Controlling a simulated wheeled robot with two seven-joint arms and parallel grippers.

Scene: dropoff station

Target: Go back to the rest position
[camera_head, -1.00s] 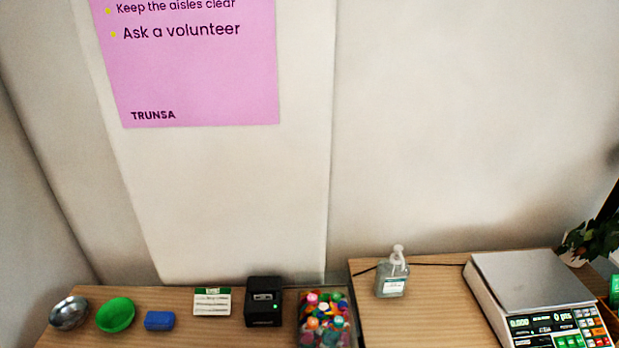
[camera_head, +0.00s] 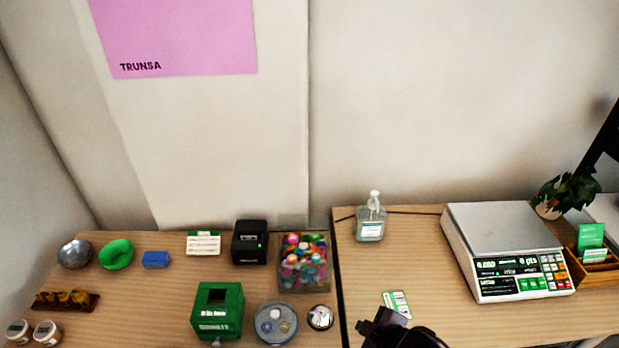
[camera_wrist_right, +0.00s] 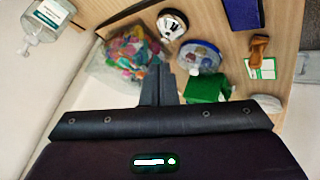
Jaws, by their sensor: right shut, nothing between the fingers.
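My right gripper (camera_head: 366,326) shows as a dark shape at the bottom of the head view, over the front of the right-hand table part, beside a small green-and-white card (camera_head: 397,304). In the right wrist view its fingers (camera_wrist_right: 158,82) are together with nothing between them. The card is partly close behind the gripper in the head view; I cannot tell whether they touch. My left gripper is not in view.
A scale (camera_head: 505,245), a sanitizer bottle (camera_head: 370,222), a box of colourful caps (camera_head: 304,288), a black device (camera_head: 250,242), a green box (camera_head: 218,312) and a bell (camera_head: 320,317) stand on the tables. Bare wood lies between the bottle and the scale.

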